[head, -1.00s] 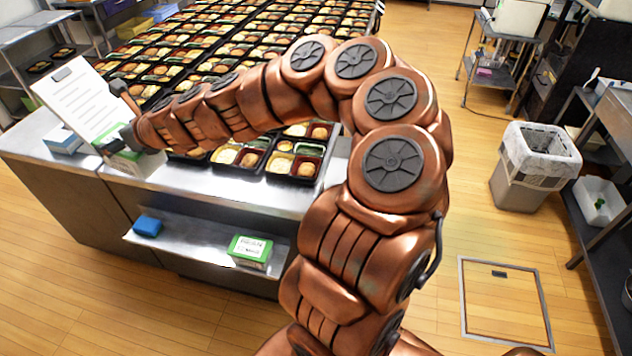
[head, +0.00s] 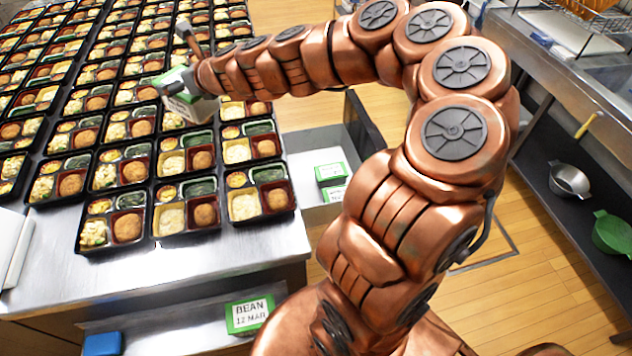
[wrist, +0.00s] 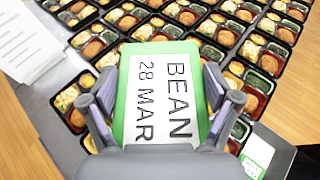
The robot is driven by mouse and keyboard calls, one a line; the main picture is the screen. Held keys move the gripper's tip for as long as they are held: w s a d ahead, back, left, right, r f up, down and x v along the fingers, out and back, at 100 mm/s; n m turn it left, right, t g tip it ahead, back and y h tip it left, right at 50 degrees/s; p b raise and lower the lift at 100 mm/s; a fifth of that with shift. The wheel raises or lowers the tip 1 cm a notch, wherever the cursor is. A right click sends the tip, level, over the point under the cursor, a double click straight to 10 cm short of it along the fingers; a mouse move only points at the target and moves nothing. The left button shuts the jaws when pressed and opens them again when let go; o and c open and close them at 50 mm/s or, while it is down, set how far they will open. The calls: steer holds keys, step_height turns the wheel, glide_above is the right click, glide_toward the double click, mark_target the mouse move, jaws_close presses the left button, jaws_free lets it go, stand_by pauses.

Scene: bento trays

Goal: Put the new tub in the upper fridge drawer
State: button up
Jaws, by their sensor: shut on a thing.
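My gripper (head: 188,85) is shut on a white tub with a green rim (head: 190,110), above the bento trays. In the wrist view the held tub (wrist: 158,92) reads "BEAN 28 MAR", with the fingers of my gripper (wrist: 160,98) on both its sides. An open grey drawer (head: 312,145) lies right of the counter, below and to the right of my gripper. Two green-and-white tubs (head: 331,173) are in it, at its near end. Another tub (head: 249,314), labelled "BEAN 12 MAR", is on the low shelf.
Rows of filled bento trays (head: 125,175) cover most of the metal counter (head: 190,262). A white sheet or board (wrist: 28,45) stands at the counter's left. A blue block (head: 102,344) is on the low shelf. A second counter with a bowl (head: 569,180) stands at the right.

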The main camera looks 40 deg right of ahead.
steer(key=s+d+f+m+h+b, duration=0.1)
steer(key=d+f+m+h+b, duration=0.15)
steer(key=d+f+b, duration=1.1)
steer(key=d+f+m+h+b, duration=0.25)
steer(key=d+f+b, duration=0.65)
steer(key=d, duration=0.8)
steer(key=w+d+f+b, duration=0.1)
steer(key=w+f+b, duration=0.1)
steer(key=f+b, duration=0.9)
steer(key=w+d+f+n+b, duration=0.1)
steer(key=w+d+f+b, duration=0.1)
steer(key=f+b, duration=0.9)
step_height(320, 180, down, 9)
steer(key=shift+d+r+t+y, duration=0.1)
steer(key=shift+d+t+y, duration=0.05)
steer(key=shift+t+y, duration=0.2)
steer(key=shift+w, duration=0.1)
steer(key=shift+f+b, duration=0.4)
steer(key=shift+b, duration=0.05)
steer(key=shift+f, duration=0.2)
steer(key=o, duration=1.2)
